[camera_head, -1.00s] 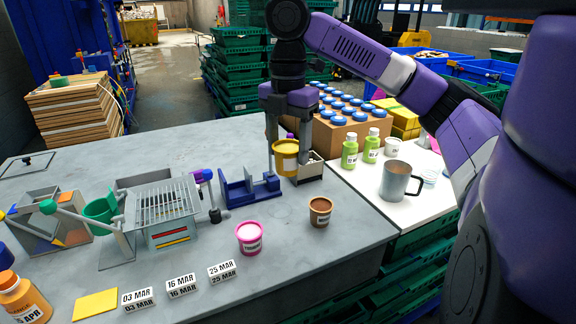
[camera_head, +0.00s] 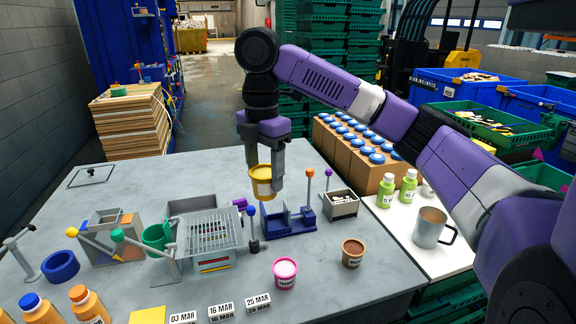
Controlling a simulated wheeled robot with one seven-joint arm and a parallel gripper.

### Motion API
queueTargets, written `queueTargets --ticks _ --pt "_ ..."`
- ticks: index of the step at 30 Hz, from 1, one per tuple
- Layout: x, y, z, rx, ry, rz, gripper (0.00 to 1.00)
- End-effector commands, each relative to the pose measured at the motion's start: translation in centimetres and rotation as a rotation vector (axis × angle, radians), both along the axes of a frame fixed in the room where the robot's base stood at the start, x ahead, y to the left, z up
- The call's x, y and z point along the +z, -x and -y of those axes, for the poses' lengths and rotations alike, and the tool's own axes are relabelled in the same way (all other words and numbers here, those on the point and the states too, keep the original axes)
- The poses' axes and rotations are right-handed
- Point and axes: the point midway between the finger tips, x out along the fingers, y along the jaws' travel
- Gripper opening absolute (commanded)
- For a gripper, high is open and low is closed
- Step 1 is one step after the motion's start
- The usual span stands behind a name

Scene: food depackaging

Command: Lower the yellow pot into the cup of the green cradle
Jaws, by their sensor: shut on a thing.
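The yellow pot (camera_head: 262,187) is upright between the fingers of my gripper (camera_head: 265,172), which is shut on it. It hangs above the grey table, in the picture just up and left of the blue stand. The green cradle's green cup (camera_head: 154,237) stands to the left and nearer the camera, on a grey bracket beside a slotted grey box. A lever with a green ball (camera_head: 118,235) is at its left. The cup and the pot are well apart. The inside of the cup is only partly visible.
A blue stand (camera_head: 292,222) with an orange-topped post is right of the pot. A post with a blue ball (camera_head: 251,211) and the slotted grey box (camera_head: 211,240) lie between pot and cup. Pink (camera_head: 285,273) and brown (camera_head: 352,253) pots stand in front.

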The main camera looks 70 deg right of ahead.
Motion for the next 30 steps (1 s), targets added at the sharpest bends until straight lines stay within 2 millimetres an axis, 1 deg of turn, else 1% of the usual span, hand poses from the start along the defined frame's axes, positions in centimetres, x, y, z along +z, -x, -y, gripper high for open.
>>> queueTargets --ticks 1,3,13,22,30 --pt "0.9 -0.9 -0.5 0.003 -0.002 0.000 0.12" --pt "1.3 -2.0 -0.9 0.003 -0.002 0.000 0.12" --pt "2.6 -7.3 -3.2 0.002 -0.002 0.000 0.12" --pt "3.1 -12.2 -5.4 0.001 -0.002 -0.002 0.12" --pt "2.7 -16.7 -7.3 0.002 -0.001 0.000 0.12"
